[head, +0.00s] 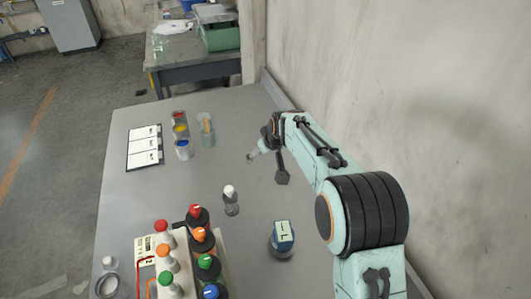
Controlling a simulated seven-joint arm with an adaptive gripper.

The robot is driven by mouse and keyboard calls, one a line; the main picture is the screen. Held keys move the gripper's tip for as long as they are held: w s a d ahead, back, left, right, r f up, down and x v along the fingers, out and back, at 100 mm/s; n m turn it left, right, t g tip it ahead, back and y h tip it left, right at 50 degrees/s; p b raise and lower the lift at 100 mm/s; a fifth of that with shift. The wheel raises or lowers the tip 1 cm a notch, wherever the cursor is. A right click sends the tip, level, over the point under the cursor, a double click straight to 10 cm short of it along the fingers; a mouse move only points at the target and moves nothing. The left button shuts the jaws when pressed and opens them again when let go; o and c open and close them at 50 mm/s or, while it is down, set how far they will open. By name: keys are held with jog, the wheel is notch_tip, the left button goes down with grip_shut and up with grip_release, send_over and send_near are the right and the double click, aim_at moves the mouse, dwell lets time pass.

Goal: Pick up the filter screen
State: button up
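I cannot pick out the filter screen with certainty. My gripper (266,165) is at the end of my arm, over the right part of the table, well away from that ring. A pale part points left from it and a dark part points down. They are too small to show whether the gripper is open or shut.
A panel with coloured knobs (203,240), a blue labelled container (283,241) and a white-topped bottle (231,200) stand in front. Colour jars (181,131), a glass jar (206,131) and a white chart (145,147) are behind. A wall (400,90) closes the right side.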

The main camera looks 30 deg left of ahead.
aim_at(231, 198)
jog(key=s+a+f, duration=0.2)
jog(key=f, duration=0.1)
jog(key=s+a+f+n+g, duration=0.1)
jog(key=s+a+f, duration=0.1)
jog(key=f, duration=0.2)
jog(key=s+a+f+g, duration=0.1)
jog(key=s+a+f, duration=0.1)
jog(key=s+f, duration=0.1)
jog(key=shift+s+f+n+h, duration=0.1)
jog(key=shift+f+n+h, duration=0.2)
jog(key=shift+f, duration=0.4)
jog(key=x, duration=0.6)
jog(key=c, duration=1.3)
